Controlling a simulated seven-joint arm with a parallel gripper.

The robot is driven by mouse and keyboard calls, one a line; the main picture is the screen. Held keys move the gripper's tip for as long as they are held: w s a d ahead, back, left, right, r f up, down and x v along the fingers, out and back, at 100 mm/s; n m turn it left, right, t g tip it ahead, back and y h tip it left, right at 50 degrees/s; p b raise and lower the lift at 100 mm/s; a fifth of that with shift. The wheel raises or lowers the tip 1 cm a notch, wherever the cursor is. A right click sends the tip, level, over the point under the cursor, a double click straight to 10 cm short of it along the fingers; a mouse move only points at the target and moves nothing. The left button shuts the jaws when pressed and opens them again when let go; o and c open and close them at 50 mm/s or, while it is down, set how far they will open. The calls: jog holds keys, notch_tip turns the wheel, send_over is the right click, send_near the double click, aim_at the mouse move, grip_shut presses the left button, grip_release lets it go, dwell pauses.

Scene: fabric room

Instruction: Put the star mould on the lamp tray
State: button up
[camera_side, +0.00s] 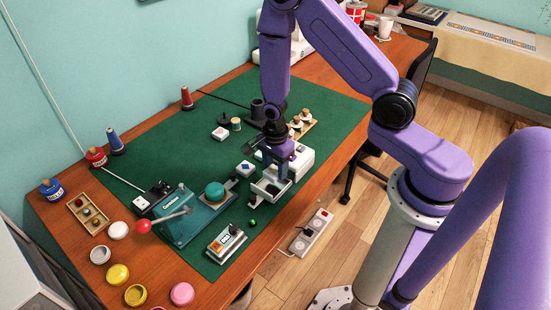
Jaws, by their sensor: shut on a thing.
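My gripper (274,178) points down over the green mat, just in front of a white box-shaped device (294,158) that looks like the lamp. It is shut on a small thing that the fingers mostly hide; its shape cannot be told. A pale, open tray (258,192) is just below and around the fingertips, in front of the device; whether they touch is unclear. A white block with a blue diamond-like mark (245,168) lies left of my gripper. A white block with a red mark (220,133) lies farther back. No star shape can be made out on either.
A teal press (186,220) with a red-knobbed lever stands left of the tray. A grey device with an orange display (226,243) is at the mat's front. A green ball (252,222) lies near the tray. A wooden rack (302,126) with corked bottles stands behind.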

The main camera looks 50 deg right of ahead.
aim_at(275, 169)
jog(key=shift+f, duration=1.1)
jog(key=shift+f, duration=0.6)
dwell(1.0)
jog(key=o, duration=0.7)
jog(key=shift+o, duration=0.2)
jog(key=shift+r, duration=5.5)
